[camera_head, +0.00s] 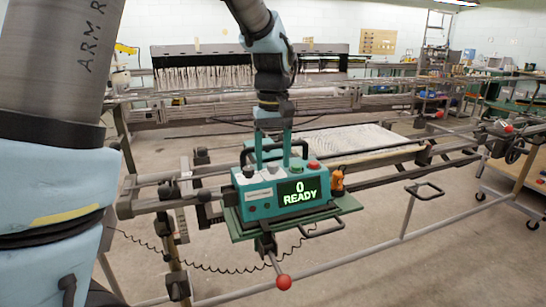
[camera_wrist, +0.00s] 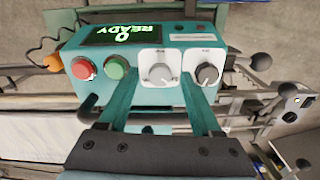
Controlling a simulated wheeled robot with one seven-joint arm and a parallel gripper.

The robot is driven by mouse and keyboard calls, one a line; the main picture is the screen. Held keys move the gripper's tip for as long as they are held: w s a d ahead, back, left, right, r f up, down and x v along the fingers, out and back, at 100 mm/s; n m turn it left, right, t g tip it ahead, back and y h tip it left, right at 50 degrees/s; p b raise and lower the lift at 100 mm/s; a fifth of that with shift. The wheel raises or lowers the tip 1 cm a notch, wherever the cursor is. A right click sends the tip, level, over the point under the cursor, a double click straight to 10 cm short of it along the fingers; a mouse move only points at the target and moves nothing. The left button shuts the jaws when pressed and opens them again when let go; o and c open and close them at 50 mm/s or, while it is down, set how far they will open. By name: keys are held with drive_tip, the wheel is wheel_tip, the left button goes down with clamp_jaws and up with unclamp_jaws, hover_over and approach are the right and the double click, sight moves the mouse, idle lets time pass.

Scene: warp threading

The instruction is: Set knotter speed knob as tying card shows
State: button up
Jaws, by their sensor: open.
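The teal knotter box (camera_head: 262,194) has a dark screen (camera_head: 303,191) with green text, "0 READY". On its top, in the wrist view, are two grey knobs on white plates: a left knob (camera_wrist: 160,74) and a right knob (camera_wrist: 207,74). Their labels are too small to read, so I cannot tell which sets speed. My gripper (camera_head: 273,162) points down at the box, open. In the wrist view its teal fingers (camera_wrist: 159,82) stand either side of the left knob, apart from it. I cannot make out a tying card.
A red button (camera_wrist: 83,68) and a green button (camera_wrist: 116,67) sit beside the left knob. An orange object (camera_head: 337,181) is at the box's end. Rails and a red-balled lever (camera_head: 284,282) surround the box's green tray (camera_head: 348,205).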

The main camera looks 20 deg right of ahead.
clamp_jaws()
idle(0.6)
